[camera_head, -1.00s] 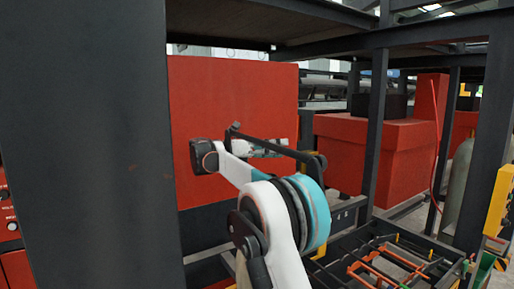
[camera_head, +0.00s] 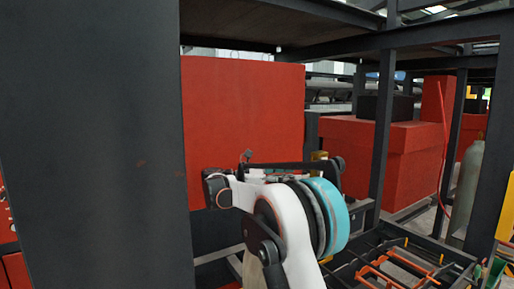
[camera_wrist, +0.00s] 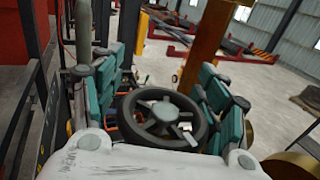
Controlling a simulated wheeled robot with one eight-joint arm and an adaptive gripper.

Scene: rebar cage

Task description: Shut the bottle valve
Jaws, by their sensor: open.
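In the wrist view my gripper (camera_wrist: 165,84) is open, with teal-padded fingers on the left and right. A black spoked handwheel (camera_wrist: 163,122) shows between the fingers, close to the white gripper body; I cannot tell whether the fingers touch it. What the wheel is mounted on is hidden. In the head view a grey-green gas bottle (camera_head: 470,185) stands at the right edge, partly behind a dark post; its valve is not clear there. My folded white arm fills the lower middle of the head view, and its gripper cannot be made out there.
A dark post (camera_head: 95,140) blocks the left of the head view. Red boxes (camera_head: 375,150) stand behind the dark frame. Orange parts (camera_head: 385,272) lie in a dark rack at lower right.

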